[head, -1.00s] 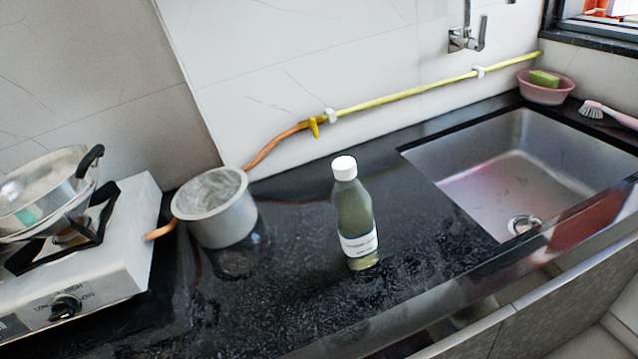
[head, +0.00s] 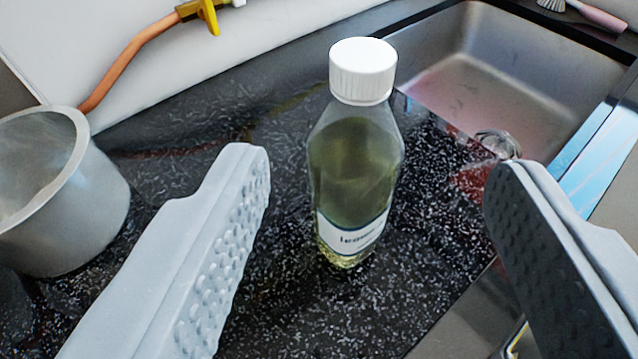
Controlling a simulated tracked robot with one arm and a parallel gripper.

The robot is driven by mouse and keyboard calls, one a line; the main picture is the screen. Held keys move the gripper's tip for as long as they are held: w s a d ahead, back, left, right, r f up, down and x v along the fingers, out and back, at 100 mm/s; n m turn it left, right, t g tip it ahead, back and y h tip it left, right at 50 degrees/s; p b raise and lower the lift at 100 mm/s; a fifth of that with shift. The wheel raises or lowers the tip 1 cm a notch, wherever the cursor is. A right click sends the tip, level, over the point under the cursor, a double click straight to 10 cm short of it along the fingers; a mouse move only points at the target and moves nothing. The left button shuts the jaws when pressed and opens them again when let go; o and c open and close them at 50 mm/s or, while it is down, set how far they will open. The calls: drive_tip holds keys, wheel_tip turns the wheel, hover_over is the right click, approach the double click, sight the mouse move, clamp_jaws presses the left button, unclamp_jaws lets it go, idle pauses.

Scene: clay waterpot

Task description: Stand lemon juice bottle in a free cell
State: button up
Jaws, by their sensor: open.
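The lemon juice bottle (head: 355,180) stands upright on the black speckled counter. It is clear with greenish-yellow liquid, a white cap and a white label low on its side. My gripper (head: 375,165) is open, one finger in view on each side of the bottle. Gaps show between the bottle and both fingers, and the bottle appears a little beyond them. No rack or crate with cells is in view.
A grey metal pot (head: 60,190) stands on the counter at the left. The steel sink (head: 500,75) is recessed at the upper right, with a pink-handled brush (head: 595,14) behind it. An orange hose (head: 130,60) runs along the wall. Bare counter (head: 290,300) surrounds the bottle.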

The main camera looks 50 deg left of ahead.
sight(363, 79)
drive_tip(key=x, duration=0.7)
drive_tip(key=shift+w+a+f, duration=0.1)
drive_tip(key=shift+w+a, duration=0.05)
drive_tip(key=shift+w, duration=0.1)
drive_tip(key=shift+a+x, duration=0.2)
drive_tip(key=shift+x, duration=2.4)
drive_tip(key=shift+s, duration=0.15)
clamp_jaws()
